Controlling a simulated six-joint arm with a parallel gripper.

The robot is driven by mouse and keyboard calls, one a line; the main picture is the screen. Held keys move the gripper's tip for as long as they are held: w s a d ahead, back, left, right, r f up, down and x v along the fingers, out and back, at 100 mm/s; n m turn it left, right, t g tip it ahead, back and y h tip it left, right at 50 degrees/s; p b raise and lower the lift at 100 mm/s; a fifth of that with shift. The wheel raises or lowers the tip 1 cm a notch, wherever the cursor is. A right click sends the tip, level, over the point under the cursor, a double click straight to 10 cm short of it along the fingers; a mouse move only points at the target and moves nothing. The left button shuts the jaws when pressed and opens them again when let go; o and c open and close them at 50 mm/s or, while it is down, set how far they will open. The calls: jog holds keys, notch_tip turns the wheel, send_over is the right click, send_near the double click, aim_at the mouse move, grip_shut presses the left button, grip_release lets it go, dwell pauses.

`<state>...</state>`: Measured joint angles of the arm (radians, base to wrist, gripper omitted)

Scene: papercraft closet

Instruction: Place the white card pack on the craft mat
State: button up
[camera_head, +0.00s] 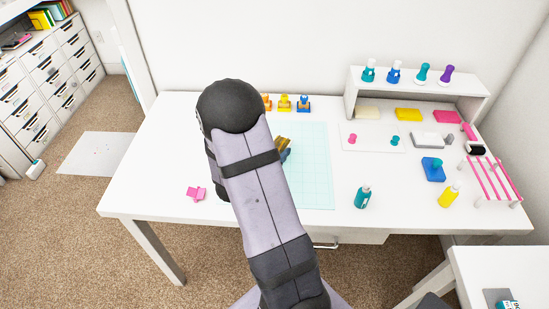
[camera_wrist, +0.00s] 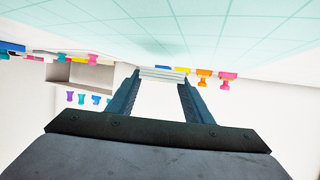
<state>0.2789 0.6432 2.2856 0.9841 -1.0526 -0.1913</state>
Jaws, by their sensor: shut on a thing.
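My gripper (camera_wrist: 160,78) is shut on the white card pack (camera_wrist: 163,74), whose pale layered edge shows between the two dark fingertips in the wrist view. The light teal craft mat (camera_head: 312,180) with a grid lies on the middle of the table. It also fills the top of the upside-down wrist view (camera_wrist: 240,25), close to the pack. In the head view my arm covers the left part of the mat and hides the pack. Whether the pack touches the mat cannot be told.
Orange, yellow and blue stamps (camera_head: 285,103) stand behind the mat. A teal bottle (camera_head: 362,196) stands right of it, and a pink stamp (camera_head: 196,193) lies at the left. A white shelf (camera_head: 415,82) holds bottles and stampers. The mat's visible right part is clear.

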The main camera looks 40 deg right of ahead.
jog(key=shift+f, duration=1.75)
jog(key=shift+f+b, duration=0.2)
jog(key=shift+b, duration=0.1)
jog(key=o, duration=1.1)
jog(key=shift+o, duration=0.2)
jog(key=shift+r, duration=0.1)
jog(key=shift+r, duration=0.15)
jog(key=v, duration=1.2)
jog(key=shift+s, duration=0.1)
jog(key=shift+a+p, duration=0.1)
jog(key=shift+p, duration=0.2)
